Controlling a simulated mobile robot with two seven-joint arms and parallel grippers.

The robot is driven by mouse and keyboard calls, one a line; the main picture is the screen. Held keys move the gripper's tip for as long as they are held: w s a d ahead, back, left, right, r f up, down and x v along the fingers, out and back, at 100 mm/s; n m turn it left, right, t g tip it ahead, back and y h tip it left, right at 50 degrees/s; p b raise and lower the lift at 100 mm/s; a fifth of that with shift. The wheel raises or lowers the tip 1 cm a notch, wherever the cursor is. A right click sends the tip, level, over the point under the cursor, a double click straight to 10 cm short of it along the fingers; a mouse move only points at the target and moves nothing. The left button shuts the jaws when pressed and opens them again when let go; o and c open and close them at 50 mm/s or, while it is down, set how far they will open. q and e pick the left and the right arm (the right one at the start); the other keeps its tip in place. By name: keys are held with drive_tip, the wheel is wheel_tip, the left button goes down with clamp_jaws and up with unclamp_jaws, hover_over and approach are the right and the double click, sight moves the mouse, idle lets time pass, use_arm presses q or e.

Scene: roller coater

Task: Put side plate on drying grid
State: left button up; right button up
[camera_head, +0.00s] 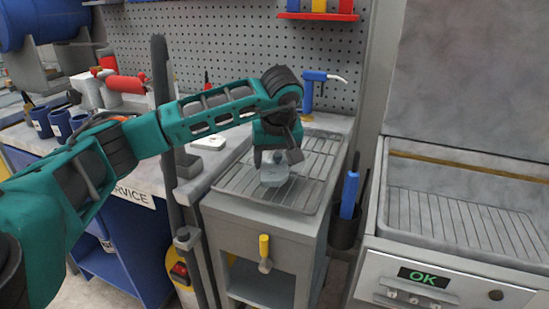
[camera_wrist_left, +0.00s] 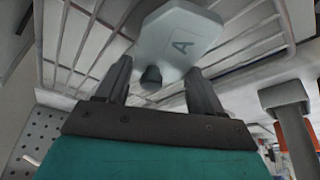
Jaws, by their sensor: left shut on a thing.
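The side plate (camera_head: 273,177) is a small pale grey piece below my left gripper (camera_head: 277,159) in the head view. In the left wrist view the side plate (camera_wrist_left: 178,38) carries a letter A, and its dark round knob (camera_wrist_left: 151,77) sits between the two fingers of my left gripper (camera_wrist_left: 158,70), which is shut on it. The drying grid (camera_head: 312,172) is a wire rack on top of a grey cabinet. The plate is over the grid's middle; I cannot tell whether it touches the wires. My right gripper is not in view.
A blue dispenser (camera_head: 309,92) stands behind the grid. A dark cup (camera_head: 345,232) with a blue-handled tool hangs at the cabinet's right side. A grey machine (camera_head: 455,230) showing OK stands further right. A dark post (camera_head: 165,130) rises left of the cabinet.

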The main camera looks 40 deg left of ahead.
sight(278, 175)
use_arm(q)
drive_tip(key=shift+r, duration=0.1)
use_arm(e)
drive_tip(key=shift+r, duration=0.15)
use_arm(q)
drive_tip(key=o, duration=0.7)
drive_tip(key=shift+f, duration=0.2)
drive_tip(key=o, duration=0.4)
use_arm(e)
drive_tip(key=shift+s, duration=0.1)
use_arm(q)
drive_tip(key=shift+o, duration=0.2)
drive_tip(key=shift+r, duration=0.15)
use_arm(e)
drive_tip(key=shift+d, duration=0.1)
use_arm(q)
drive_tip(key=shift+r, duration=0.25)
drive_tip(key=p+v, duration=0.1)
drive_tip(key=v, duration=1)
drive_tip(key=shift+s+d+r, duration=0.15)
drive_tip(key=shift+r, duration=0.1)
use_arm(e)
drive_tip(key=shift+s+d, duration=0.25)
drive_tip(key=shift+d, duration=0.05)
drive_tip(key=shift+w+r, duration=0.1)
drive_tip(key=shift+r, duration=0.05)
